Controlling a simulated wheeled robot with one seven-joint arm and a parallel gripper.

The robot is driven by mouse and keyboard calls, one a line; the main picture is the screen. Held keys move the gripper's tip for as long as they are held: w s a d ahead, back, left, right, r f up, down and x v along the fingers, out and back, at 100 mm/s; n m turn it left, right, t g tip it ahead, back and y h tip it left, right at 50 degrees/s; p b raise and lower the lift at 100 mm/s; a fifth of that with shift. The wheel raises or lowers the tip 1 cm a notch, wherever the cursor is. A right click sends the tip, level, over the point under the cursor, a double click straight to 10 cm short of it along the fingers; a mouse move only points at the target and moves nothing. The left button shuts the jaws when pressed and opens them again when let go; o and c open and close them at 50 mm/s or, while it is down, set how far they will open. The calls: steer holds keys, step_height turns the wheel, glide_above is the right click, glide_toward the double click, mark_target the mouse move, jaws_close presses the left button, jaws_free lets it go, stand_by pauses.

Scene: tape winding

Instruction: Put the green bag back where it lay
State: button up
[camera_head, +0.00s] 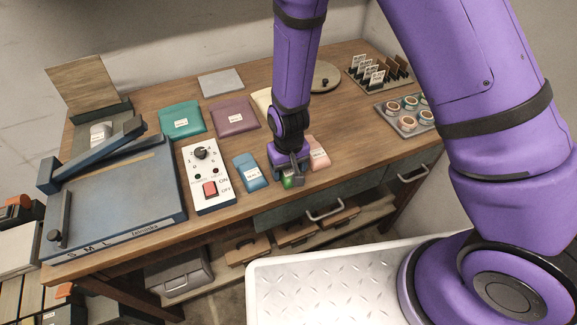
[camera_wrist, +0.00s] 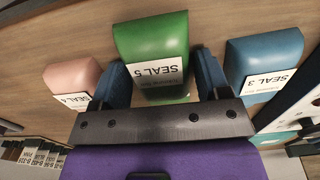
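The green bag (camera_wrist: 152,38), labelled SEAL 5, lies between my gripper's two fingers in the wrist view. In the head view only a small part of the green bag (camera_head: 289,182) shows under my gripper (camera_head: 292,172), near the table's front edge. My fingers (camera_wrist: 162,80) stand one on each side of the bag, very close to it. Whether they press on it, and whether the bag rests on the table or is slightly raised, I cannot tell.
The blue SEAL 3 bag (camera_head: 250,171) lies left of the green bag and the pink SEAL 4 bag (camera_head: 318,155) right of it, both close by. A control box (camera_head: 208,178) stands further left. Teal (camera_head: 181,119) and purple (camera_head: 233,116) pouches lie behind.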

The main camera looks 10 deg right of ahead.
steer(key=shift+o, duration=1.2)
step_height(320, 180, up, 12)
steer(key=shift+r, duration=0.15)
steer(key=shift+r, duration=0.1)
